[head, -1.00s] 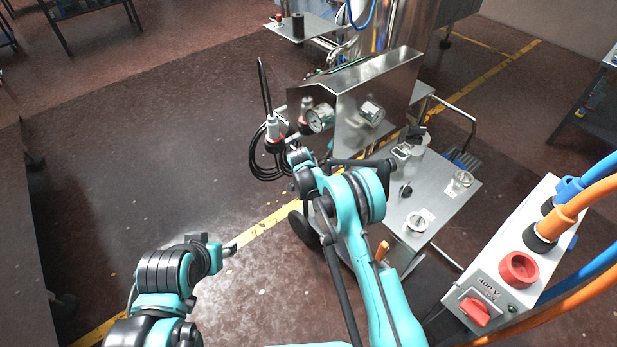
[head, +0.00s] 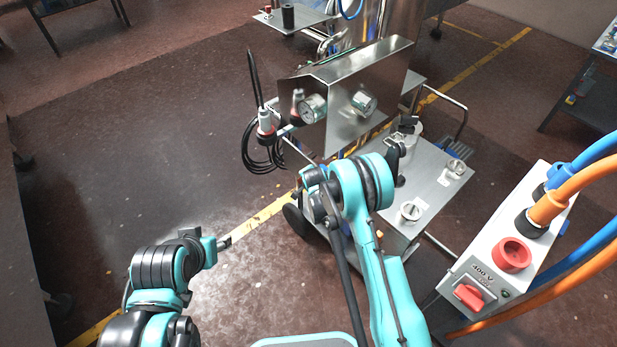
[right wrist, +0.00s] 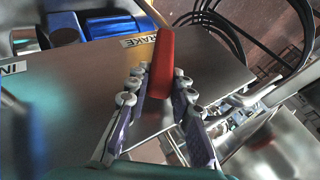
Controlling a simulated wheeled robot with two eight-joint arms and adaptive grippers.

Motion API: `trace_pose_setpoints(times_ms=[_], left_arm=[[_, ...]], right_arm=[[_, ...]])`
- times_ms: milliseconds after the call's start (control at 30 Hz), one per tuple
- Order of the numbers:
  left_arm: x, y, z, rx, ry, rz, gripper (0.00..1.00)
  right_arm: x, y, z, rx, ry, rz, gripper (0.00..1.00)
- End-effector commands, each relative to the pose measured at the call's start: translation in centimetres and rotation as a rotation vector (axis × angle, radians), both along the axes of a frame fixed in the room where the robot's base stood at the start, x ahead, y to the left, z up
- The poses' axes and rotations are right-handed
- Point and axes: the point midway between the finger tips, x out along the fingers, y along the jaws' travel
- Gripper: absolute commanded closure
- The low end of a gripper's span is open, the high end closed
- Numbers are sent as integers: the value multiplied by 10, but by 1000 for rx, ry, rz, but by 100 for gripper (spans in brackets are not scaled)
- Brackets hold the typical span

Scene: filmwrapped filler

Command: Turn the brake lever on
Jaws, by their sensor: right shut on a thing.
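The red brake lever (right wrist: 164,62) stands between the fingers of my right gripper (right wrist: 165,88) in the right wrist view. The gripper is shut on it. A white label reading BRAKE (right wrist: 143,40) lies upside down beside the lever on a metal panel (right wrist: 85,85). In the head view my right arm reaches to the left side of the wheeled steel machine (head: 345,125), and I cannot make out the lever or right fingers there. My left gripper (head: 223,243) is over the floor at lower left, away from the machine; its finger opening is unclear.
A grey box (head: 510,250) with a red switch and thick blue and orange cables stands at right. Open floor (head: 150,150) lies to the left.

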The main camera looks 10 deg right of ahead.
Motion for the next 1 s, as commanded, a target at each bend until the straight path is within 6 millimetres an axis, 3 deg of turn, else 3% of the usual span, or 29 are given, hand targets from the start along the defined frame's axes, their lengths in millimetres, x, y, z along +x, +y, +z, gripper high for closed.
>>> trace_pose_setpoints(times_ms=[100,133,200,633,1000], left_arm=[[0,0,0,0,0,0,54],[0,0,0,0,0,0,54],[0,0,0,0,0,0,54],[0,0,0,0,0,0,54],[0,0,0,0,0,0,54]], right_arm=[[0,0,0,0,1,0,100],[0,0,0,0,1,0,76],[0,0,0,0,1,0,57],[-6,0,7,-1,1,0,57],[-55,0,63,-1,1,0,57]])
